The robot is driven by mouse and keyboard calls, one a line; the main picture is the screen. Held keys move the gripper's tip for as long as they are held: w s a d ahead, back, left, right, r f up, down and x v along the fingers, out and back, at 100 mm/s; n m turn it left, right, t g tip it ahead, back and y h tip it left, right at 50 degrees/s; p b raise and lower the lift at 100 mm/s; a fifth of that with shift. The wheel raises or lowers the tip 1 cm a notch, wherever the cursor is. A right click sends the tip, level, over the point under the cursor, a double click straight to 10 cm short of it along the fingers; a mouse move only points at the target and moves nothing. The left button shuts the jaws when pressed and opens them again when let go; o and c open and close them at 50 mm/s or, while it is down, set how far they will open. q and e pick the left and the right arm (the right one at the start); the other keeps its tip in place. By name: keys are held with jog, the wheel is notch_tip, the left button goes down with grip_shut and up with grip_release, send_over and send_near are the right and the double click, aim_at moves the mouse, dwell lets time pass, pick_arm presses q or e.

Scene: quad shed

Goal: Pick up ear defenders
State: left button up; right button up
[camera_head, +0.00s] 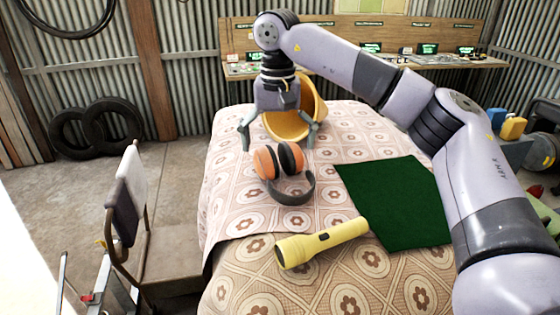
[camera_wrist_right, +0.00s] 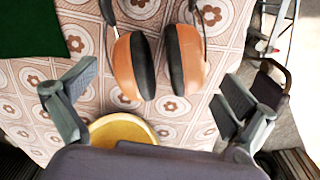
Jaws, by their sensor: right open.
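The ear defenders (camera_head: 291,159), with orange cups, black cushions and a dark headband, lie on the patterned cloth of the table. In the right wrist view their cups (camera_wrist_right: 126,68) are between and beyond my fingers. My right gripper (camera_head: 278,136) is open and empty, pointing down just behind the ear defenders, with a finger to either side. Its open fingers (camera_wrist_right: 156,98) also show in the wrist view, apart from the cups. My left gripper is not in view.
A yellow rounded shell (camera_head: 287,124), perhaps a hard hat, stands right behind my right gripper. A yellow torch (camera_head: 321,243) lies in front of the ear defenders. A dark green mat (camera_head: 397,202) lies to the right. A chair (camera_head: 129,205) stands left of the table.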

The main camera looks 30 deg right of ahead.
aim_at(285, 170)
notch_tip(285, 170, down, 4)
jog(key=shift+s+r+p, duration=0.15)
jog(key=shift+p, duration=0.7)
jog(key=shift+f, duration=0.4)
jog(key=shift+a, duration=0.1)
jog(key=shift+c, duration=0.8)
jog(key=c, duration=0.8)
